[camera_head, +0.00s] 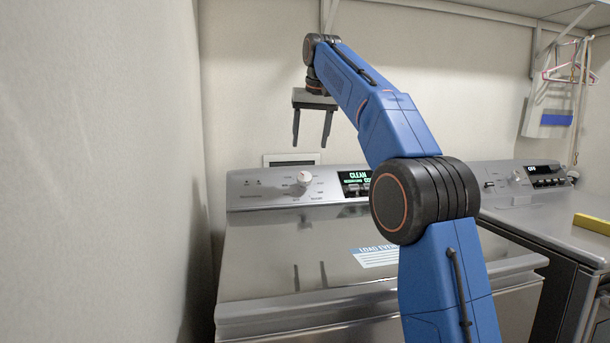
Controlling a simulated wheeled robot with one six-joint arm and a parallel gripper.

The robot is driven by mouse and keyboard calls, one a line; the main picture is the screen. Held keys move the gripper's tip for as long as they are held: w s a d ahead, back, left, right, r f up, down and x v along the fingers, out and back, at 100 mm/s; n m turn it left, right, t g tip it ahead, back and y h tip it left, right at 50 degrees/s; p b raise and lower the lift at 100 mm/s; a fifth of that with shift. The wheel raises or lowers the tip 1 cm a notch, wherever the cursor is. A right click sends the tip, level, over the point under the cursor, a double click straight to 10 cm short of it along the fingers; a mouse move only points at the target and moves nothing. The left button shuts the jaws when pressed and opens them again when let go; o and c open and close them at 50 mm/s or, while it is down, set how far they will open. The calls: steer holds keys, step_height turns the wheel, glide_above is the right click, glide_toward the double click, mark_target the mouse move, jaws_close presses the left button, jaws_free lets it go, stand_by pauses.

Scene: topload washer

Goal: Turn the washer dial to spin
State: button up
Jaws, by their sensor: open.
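The washer (290,250) is a silver top-loader with its lid shut. Its dial (304,178) is a round pale knob on the raised back panel, with small printed labels around it that are too small to read fully. A lit display (356,183) right of the dial reads "CLEAN". My gripper (311,142) points down with two dark fingers apart and nothing between them. It is above the dial in the picture and not touching it. How far it is from the panel in depth I cannot tell.
A second machine (545,215) stands on the right, its display reading "OFF", with a yellow object (592,224) on top. Hangers (570,70) hang at upper right. A plain wall (100,170) is close on the left. A label (376,256) lies on the washer lid.

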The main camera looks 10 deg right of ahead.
mark_target(305, 176)
steer(key=x, duration=1.3)
steer(key=shift+d+f, duration=0.1)
steer(key=c, duration=1.1)
